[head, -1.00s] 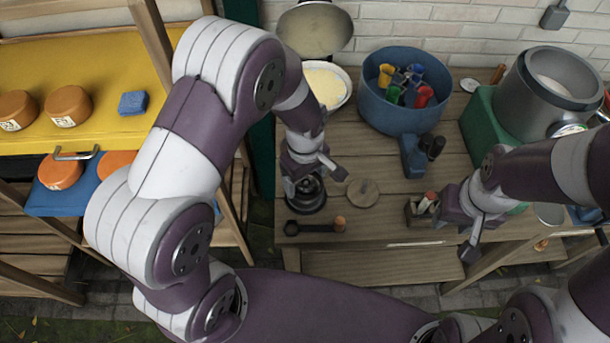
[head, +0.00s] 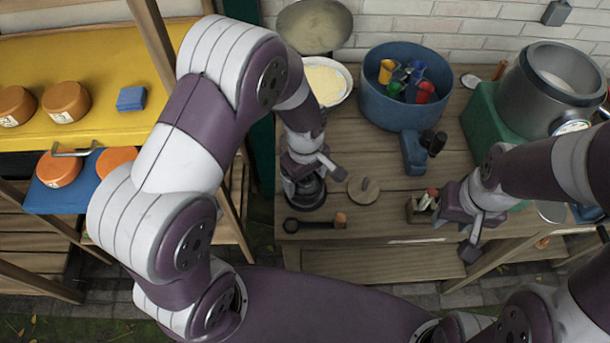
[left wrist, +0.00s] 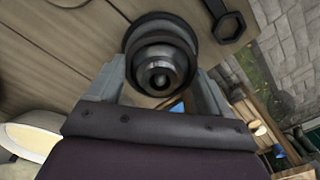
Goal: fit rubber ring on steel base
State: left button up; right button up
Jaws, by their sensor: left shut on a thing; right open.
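My left gripper (head: 312,178) is low over the dark round base (head: 306,198) near the left edge of the wooden bench. In the left wrist view its two fingers (left wrist: 160,85) are closed in on either side of a dark ring (left wrist: 160,32), which I take to be the rubber ring. A shiny steel centre (left wrist: 158,78) shows inside it. I cannot tell whether the ring is seated on the base or just above it. In the head view the gripper hides most of the ring. My right gripper (head: 472,235) is open and empty at the bench's right front.
A dark wrench (head: 305,225) lies in front of the base, a round wooden lid (head: 363,190) right of it. A small wooden box (head: 420,208) stands near my right gripper. A blue tub (head: 400,110) and white bowl (head: 325,84) stand behind.

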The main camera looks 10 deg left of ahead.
pick_arm(q)
jog(key=shift+f+b, duration=0.3)
jog(key=shift+f, duration=0.25)
jog(key=o, duration=0.9)
notch_tip(320, 180, up, 9)
jog(key=p, duration=0.8)
jog(key=shift+f, duration=0.15)
jog(key=shift+f, duration=0.1)
